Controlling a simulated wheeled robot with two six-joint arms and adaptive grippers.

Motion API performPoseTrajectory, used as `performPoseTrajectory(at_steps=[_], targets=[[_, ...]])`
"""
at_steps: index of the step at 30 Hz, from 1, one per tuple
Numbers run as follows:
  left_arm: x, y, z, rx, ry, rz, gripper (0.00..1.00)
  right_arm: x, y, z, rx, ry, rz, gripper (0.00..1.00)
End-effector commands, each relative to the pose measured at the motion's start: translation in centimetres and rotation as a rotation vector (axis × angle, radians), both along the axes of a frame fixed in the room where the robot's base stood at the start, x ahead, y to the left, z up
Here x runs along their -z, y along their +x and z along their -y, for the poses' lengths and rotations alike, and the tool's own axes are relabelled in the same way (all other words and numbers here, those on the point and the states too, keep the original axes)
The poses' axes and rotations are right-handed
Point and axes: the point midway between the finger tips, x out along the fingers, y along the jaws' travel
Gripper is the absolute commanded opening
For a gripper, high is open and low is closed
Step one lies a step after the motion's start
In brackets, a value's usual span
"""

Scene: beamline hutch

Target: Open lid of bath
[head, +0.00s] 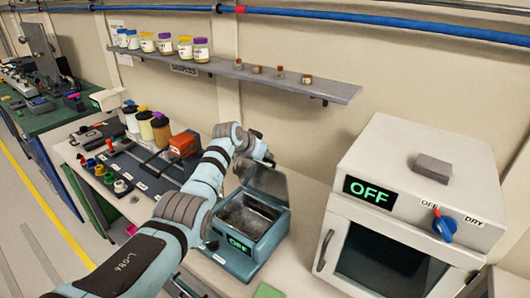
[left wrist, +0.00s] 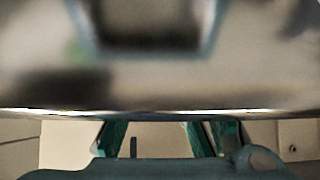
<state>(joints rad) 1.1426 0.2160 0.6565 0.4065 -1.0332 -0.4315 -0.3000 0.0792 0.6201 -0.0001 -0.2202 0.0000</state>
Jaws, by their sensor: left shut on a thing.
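The bath (head: 258,250) is a teal-grey box with a green "OFF" display, standing on the bench. Its metal lid (head: 268,183) is raised and tilted up at the back, so the grey inside shows. My left gripper (head: 262,158) is at the lid's upper edge, shut on the lid; its fingers are mostly hidden by the wrist in the head view. In the left wrist view, the blurred, shiny lid (left wrist: 45,85) fills the upper part, with the teal fingers (left wrist: 170,138) below its edge. My right gripper is not in view.
A white oven (head: 350,215) with an "OFF" display and blue knob stands right of the bath. A wall shelf (head: 290,85) with jars and small samples runs behind. Bottles (head: 160,132) and a dark rack with coloured items (head: 140,170) stand left of my arm.

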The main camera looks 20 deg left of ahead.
Motion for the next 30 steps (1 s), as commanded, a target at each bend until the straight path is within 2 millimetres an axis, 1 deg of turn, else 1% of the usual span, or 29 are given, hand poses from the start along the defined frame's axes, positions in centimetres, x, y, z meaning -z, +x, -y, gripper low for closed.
performPoseTrajectory(at_steps=[1, 29, 30], targets=[[0.42, -0.10, 1.07, 0.013, -0.018, -0.011, 0.00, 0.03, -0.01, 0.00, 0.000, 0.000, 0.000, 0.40], [-0.34, 0.20, 1.97, 0.013, -0.012, 0.001, 0.00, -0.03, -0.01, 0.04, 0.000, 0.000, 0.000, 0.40], [-0.36, 0.20, 1.98, 0.013, -0.012, 0.001, 0.20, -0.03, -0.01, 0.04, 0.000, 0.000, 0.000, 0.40]])
